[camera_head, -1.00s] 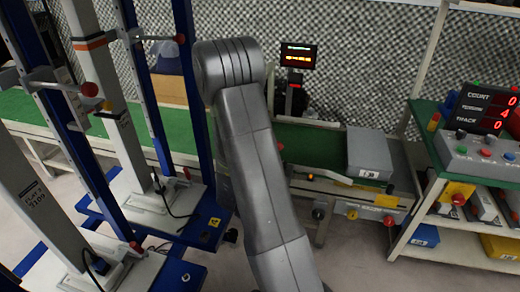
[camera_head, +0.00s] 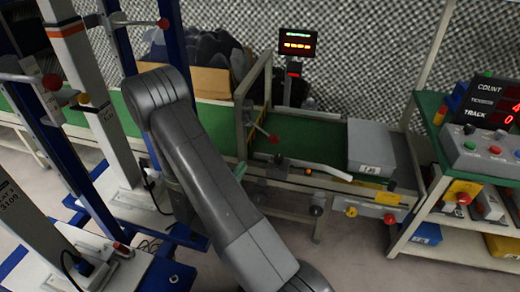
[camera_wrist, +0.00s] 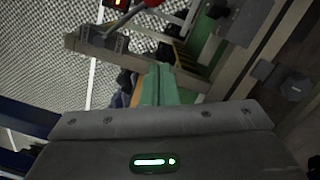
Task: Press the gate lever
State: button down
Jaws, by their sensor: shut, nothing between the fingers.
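A gate frame (camera_head: 240,110) stands across the green conveyor in the head view. A thin lever with a red ball (camera_head: 273,139) sticks out from its post. In the wrist view a rod with a red ball (camera_wrist: 152,3) shows at the top, on a grey bracket; it appears to be this lever. My gripper's greenish fingers (camera_wrist: 162,85) are together and empty in the wrist view, with the rod beyond them and no visible contact. In the head view my arm's elbow is left of the gate, and my gripper is mostly hidden behind the arm.
Blue-framed stands with red-ball handles (camera_head: 163,23) crowd the left, close to my arm. A grey box (camera_head: 372,147) sits on the conveyor's right end. A shelf with a control box (camera_head: 482,150) is at the right. Floor is clear below the conveyor.

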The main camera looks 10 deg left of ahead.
aim_at(261, 130)
jog(key=w+d+r+b, duration=0.2)
jog(key=w+d, duration=0.3)
jog(key=w, duration=0.5)
jog(key=shift+w+b, duration=0.15)
jog(key=shift+b, duration=0.2)
